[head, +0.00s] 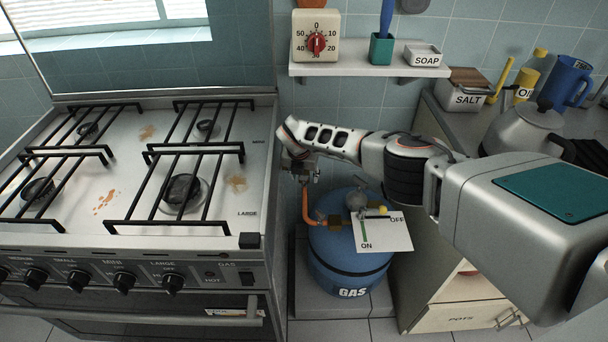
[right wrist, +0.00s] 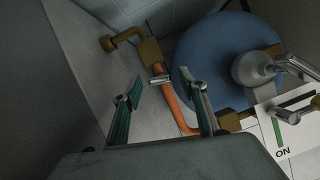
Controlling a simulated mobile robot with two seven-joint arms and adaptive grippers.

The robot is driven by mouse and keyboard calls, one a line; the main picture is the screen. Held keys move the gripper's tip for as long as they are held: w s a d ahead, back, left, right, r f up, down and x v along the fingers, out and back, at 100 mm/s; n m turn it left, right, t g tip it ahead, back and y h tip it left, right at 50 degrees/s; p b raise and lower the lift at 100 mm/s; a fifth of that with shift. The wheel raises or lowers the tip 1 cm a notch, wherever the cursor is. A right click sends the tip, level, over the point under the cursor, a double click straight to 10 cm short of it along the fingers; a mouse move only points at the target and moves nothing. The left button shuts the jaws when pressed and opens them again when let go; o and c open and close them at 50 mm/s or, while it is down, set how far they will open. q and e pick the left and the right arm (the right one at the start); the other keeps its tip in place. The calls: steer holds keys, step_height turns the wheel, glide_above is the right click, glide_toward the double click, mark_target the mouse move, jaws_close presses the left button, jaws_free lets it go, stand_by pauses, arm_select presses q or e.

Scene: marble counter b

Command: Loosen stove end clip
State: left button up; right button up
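The stove end clip (right wrist: 159,79) is a small silver band with a stub, around the upper end of the orange hose (right wrist: 176,108), just below a brass fitting (right wrist: 151,51). The hose also shows in the head view (head: 306,206), running down to the gas cylinder (head: 345,262). My right gripper (head: 302,172) is beside the stove's right side, at the hose's top end. In the right wrist view its two fingers (right wrist: 167,90) are apart, with the clip seen between and beyond their tips. I cannot tell whether they touch it. My left gripper is out of view.
The stove (head: 145,180) stands close on the left of my right gripper. A white ON/OFF card (head: 385,236) and the regulator (head: 358,200) sit on the cylinder. A cabinet (head: 455,300) is on the right. A shelf (head: 370,70) with a timer (head: 316,37) is above.

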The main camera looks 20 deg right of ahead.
steer(key=shift+r, duration=0.1)
steer(key=shift+v, duration=1.05)
steer(key=v, duration=0.9)
steer(key=shift+s+r, duration=0.2)
steer(key=shift+r, duration=0.15)
steer(key=shift+c, duration=0.2)
